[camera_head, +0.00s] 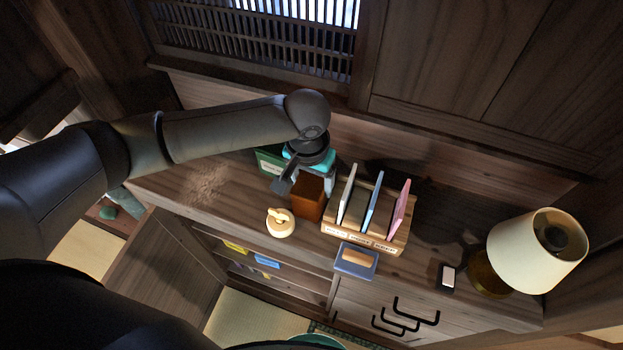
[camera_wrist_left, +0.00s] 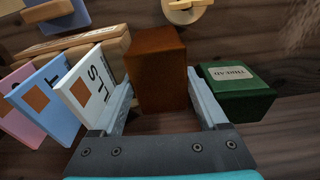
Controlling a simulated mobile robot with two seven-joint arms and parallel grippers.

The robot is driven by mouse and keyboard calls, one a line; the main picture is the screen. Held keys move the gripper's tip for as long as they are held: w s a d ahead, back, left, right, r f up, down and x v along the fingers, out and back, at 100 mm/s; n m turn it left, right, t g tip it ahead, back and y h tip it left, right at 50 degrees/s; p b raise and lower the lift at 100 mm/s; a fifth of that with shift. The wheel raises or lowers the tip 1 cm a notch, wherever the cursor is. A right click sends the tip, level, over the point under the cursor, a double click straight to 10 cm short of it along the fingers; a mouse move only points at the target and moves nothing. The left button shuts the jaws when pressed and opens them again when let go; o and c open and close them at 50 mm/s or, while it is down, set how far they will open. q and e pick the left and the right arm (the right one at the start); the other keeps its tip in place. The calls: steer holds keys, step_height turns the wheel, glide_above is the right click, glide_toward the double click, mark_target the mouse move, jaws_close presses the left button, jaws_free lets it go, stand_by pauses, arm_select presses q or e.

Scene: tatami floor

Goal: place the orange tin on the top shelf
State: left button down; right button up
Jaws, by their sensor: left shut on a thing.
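The orange tin (camera_head: 308,200) is a plain rust-orange box near the back of the wooden cabinet top. My left gripper (camera_head: 306,183) reaches down over it from behind and is shut on it. In the left wrist view the tin (camera_wrist_left: 156,65) sits between the two grey fingers. I cannot tell whether its base touches the cabinet top. Open shelves show in the cabinet's front left, with a yellow label (camera_head: 236,246) on the upper edge and a blue label (camera_head: 267,263) nearby. The shelf interior is mostly hidden. My right gripper is not in view.
A green box marked THREAD (camera_wrist_left: 236,90) stands close beside the gripper. A wooden rack (camera_head: 372,238) with several upright cards is on the other side. The cabinet's left end is clear.

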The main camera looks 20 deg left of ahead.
arm_select(q)
jaws_free()
